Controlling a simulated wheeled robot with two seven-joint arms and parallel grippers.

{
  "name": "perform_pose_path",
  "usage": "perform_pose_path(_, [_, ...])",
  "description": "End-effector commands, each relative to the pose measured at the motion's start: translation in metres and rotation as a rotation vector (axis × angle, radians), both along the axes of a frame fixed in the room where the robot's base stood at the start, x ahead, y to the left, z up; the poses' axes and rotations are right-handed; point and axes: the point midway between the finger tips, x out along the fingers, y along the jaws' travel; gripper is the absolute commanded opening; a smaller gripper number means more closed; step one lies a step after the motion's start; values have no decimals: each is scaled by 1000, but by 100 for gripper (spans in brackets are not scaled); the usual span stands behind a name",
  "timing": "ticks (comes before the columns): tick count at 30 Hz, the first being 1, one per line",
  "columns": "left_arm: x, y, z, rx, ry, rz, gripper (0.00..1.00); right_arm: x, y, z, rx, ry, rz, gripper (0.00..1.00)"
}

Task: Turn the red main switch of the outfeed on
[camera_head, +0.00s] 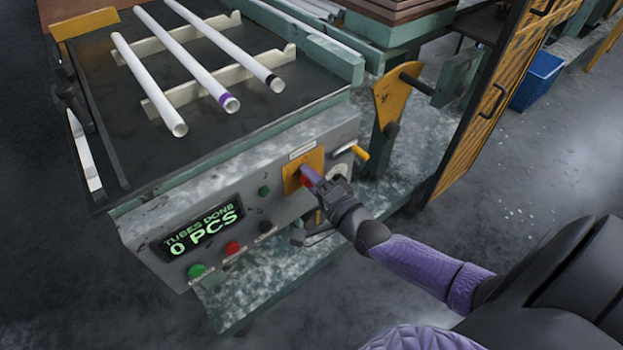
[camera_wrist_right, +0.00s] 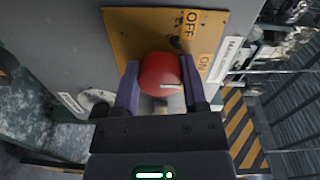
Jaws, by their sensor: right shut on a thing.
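The red main switch (camera_wrist_right: 158,72) is a round red knob on a yellow plate (camera_wrist_right: 125,30), seen in the right wrist view. The plate carries the words OFF and ON. A short white mark on the knob lies roughly level in that view; I cannot tell for sure which word it points at. My right gripper (camera_wrist_right: 160,95) is shut on the knob, with one purple finger on each side. In the head view my right gripper (camera_head: 318,180) reaches the yellow plate (camera_head: 292,172) and hides most of the knob. My left gripper is not in view.
The panel's green display (camera_head: 202,229) reads "TUBES DONE 0 PCS". Green, red and black buttons (camera_head: 232,248) sit to its right and below. A yellow-handled lever (camera_head: 357,152) is close to the right of the switch. Three white tubes (camera_head: 187,53) lie on the racks above.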

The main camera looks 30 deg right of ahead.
Motion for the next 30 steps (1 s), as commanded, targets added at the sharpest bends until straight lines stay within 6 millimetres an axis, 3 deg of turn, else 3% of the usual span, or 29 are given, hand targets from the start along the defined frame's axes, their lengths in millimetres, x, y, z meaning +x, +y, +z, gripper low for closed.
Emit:
perform_pose_path(11, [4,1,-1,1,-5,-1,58,-1,0,-2,6,6,0,0])
perform_pose_path(12, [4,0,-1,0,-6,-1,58,-1,0,-2,6,6,0,61])
perform_pose_path(16, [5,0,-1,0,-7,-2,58,-1,0,-1,5,4,0,89])
perform_pose_path(25, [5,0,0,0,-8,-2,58,-2,0,0,4,2,0,90])
perform_pose_path(30, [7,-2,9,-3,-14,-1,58,-26,-2,3,2,4,0,90])
